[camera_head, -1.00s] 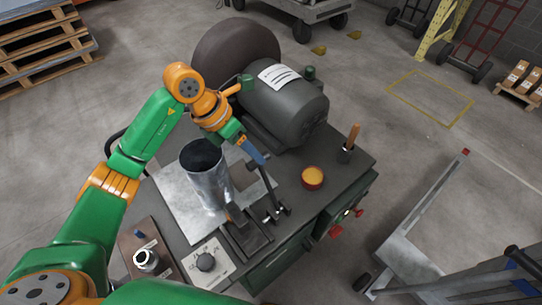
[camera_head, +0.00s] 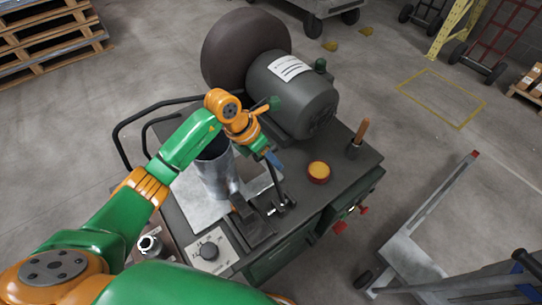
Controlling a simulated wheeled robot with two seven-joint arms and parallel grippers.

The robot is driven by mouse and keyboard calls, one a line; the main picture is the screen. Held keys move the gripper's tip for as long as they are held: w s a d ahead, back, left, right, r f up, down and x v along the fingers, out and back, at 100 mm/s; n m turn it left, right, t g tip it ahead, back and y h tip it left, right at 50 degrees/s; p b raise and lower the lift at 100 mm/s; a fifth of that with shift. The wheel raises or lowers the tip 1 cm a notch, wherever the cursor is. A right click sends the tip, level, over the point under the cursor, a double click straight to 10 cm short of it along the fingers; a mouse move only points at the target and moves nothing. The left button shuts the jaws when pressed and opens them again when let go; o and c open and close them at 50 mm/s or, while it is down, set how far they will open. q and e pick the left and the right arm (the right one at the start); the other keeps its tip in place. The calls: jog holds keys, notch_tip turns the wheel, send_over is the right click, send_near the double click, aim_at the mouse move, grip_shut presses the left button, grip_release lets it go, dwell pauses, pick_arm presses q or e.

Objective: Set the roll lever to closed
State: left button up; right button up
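The roll lever (camera_head: 277,161) has a blue grip on a dark rod and rises from the front right of the bench machine. My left gripper (camera_head: 265,150) is at the upper end of the blue grip and looks shut on it; its fingertips are small and partly hidden. A grey sheet-metal duct (camera_head: 214,180) stands upright on the machine, just left of the lever, partly behind my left arm. My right gripper is not in view.
A dark motor housing (camera_head: 292,92) and large wheel stand behind the lever. A yellow round button (camera_head: 318,171) and wooden-handled tool (camera_head: 361,132) are to its right. A cart (camera_head: 410,253) stands right of the bench.

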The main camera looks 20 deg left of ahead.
pick_arm(q)
grip_shut()
dwell(1.1)
